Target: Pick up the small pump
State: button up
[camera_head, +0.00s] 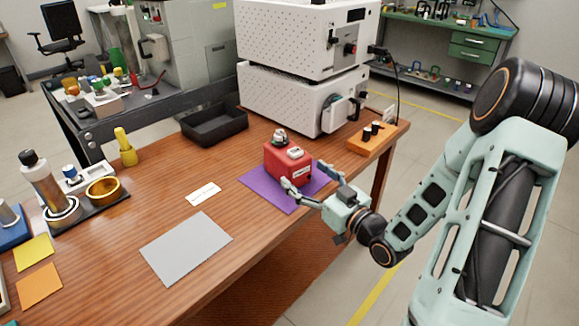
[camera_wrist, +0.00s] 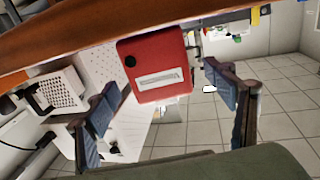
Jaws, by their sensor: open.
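The small pump is a red box with a white label and a dark and silver fitting on top (camera_head: 287,161). It stands on a purple mat (camera_head: 257,187) on the wooden table. My gripper (camera_head: 308,180) is open at the pump's near right side, low over the mat, with its two fingers pointing toward the pump. In the wrist view, which is turned over, the pump's red labelled face (camera_wrist: 158,68) lies ahead, between the two spread fingers (camera_wrist: 160,104). Gaps show on both sides of it there. The head view does not clearly show whether a fingertip touches the pump.
White stacked machines (camera_head: 290,95) stand behind the pump. An orange block with black knobs (camera_head: 372,138) is at the back right. A black tray (camera_head: 214,126) is at the back left. A grey sheet (camera_head: 186,248) lies flat at the front; nearby wood is clear.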

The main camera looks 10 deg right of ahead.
aim_at(287, 148)
jog(key=b+x, duration=0.1)
jog(key=x, duration=0.7)
jog(key=shift+w, duration=0.2)
jog(key=shift+r, duration=0.15)
jog(key=c, duration=2.1)
jog(key=shift+r, duration=0.5)
notch_tip(287, 148, up, 2)
jog(key=shift+r+p, duration=0.1)
jog(key=shift+p, duration=0.35)
jog(key=s+r+p, duration=0.1)
jog(key=s+r, duration=0.1)
jog(key=s+r+p, duration=0.1)
jog(key=s+r, duration=0.1)
jog(key=r, duration=0.1)
jog(key=shift+s+r, duration=0.2)
jog(key=shift+r, duration=0.05)
jog(key=s+r+p, duration=0.3)
jog(key=s+p, duration=0.1)
jog(key=s, duration=0.1)
jog(key=shift+s, duration=0.3)
